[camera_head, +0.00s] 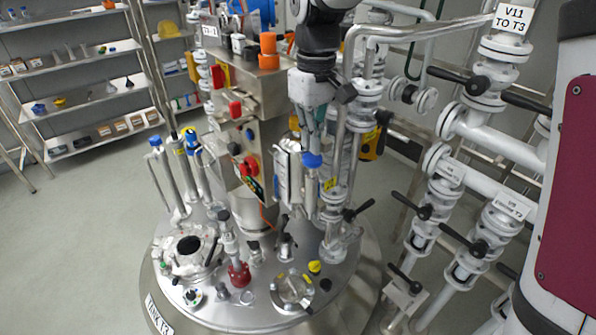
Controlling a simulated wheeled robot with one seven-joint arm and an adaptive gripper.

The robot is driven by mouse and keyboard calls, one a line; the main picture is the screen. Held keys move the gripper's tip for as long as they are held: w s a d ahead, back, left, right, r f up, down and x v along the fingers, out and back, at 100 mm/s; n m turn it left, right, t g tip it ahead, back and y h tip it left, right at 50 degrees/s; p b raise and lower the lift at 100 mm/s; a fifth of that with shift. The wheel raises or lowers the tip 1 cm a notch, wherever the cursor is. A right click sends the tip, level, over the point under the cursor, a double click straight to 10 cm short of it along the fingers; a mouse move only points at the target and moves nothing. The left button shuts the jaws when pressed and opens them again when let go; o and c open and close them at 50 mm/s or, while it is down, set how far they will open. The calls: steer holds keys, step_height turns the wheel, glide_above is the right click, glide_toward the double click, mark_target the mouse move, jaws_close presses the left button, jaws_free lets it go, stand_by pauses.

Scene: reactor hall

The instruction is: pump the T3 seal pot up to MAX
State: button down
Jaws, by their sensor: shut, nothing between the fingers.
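The tank T3 (158,315) stands front centre, its round steel lid crowded with fittings. A slim steel pot (289,178) stands upright behind the lid's middle, beside the control box; it appears to be the seal pot. Just right of it is a blue knob (312,160) on top of an upright rod. My gripper (313,143) points down right above the blue knob, its fingers shut and empty. Whether the fingertips touch the knob I cannot tell. The pot's level and any MAX mark are too small to read.
A steel control box (263,125) with red, yellow and orange parts stands left of my gripper. White valve pipes (430,195) with black handles crowd the right. Thin upright tubes (165,180) rise at the lid's left. Shelves (80,100) line the left wall; the floor before them is clear.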

mark_target(313, 158)
steer(key=shift+f, duration=0.15)
steer(key=shift+f, duration=1.95)
steer(key=shift+r+p, duration=0.35)
steer(key=shift+r, duration=1.8)
steer(key=shift+f, duration=0.1)
